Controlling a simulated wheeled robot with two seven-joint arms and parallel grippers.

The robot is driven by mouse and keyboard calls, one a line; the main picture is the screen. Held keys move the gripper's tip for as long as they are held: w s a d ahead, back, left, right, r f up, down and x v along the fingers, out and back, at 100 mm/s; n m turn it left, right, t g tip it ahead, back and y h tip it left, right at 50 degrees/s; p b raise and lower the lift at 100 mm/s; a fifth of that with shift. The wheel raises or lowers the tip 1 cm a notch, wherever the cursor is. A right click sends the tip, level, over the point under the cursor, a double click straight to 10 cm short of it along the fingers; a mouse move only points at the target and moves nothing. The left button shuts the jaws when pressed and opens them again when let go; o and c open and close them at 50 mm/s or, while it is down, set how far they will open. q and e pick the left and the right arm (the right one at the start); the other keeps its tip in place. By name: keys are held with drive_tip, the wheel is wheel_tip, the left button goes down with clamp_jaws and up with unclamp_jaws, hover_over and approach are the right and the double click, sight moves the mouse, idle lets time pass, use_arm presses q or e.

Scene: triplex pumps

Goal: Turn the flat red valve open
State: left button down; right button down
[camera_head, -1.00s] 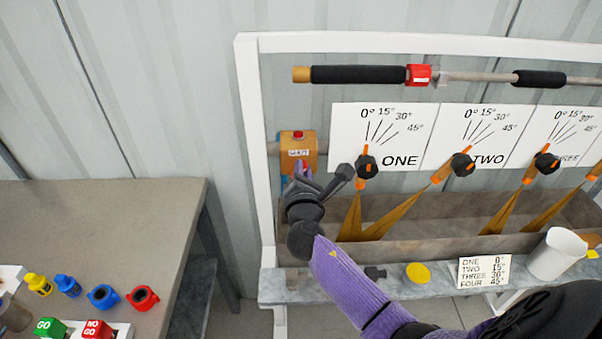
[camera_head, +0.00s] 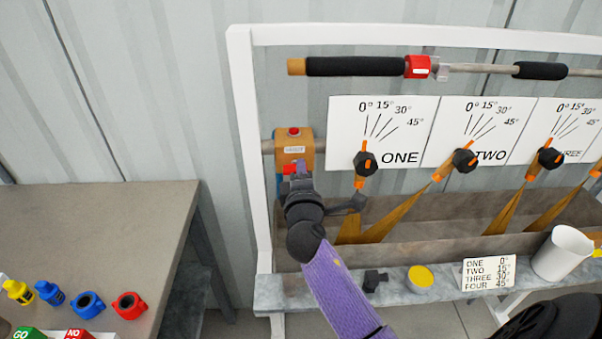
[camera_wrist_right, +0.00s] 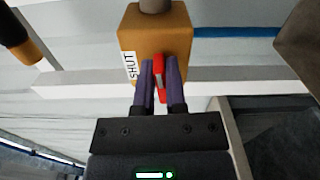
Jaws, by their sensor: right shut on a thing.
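The flat red valve handle (camera_head: 289,168) is on the lower front of an orange-brown valve box (camera_head: 308,155) at the left end of the white frame. In the right wrist view the red handle (camera_wrist_right: 158,64) stands between my two purple fingers, and a label on the box (camera_wrist_right: 182,30) reads SHUT. My right gripper (camera_head: 299,170) is at the box with its fingers closed on the handle. The fingers also show in the right wrist view (camera_wrist_right: 159,78). They hide part of the handle in the head view. My left gripper is not in view.
Black knobs with orange pointers (camera_head: 365,162) stand right of the valve, before angle cards. A trough (camera_head: 420,235) runs below them. A shelf holds a yellow disc (camera_head: 420,277), a white cup (camera_head: 563,253) and a card. A table (camera_head: 100,235) with coloured parts stands left.

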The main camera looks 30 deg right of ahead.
drive_tip(key=shift+f+m, duration=0.15)
drive_tip(key=shift+m, duration=0.45)
drive_tip(key=c, duration=0.7)
unclamp_jaws()
drive_tip(key=v, duration=1)
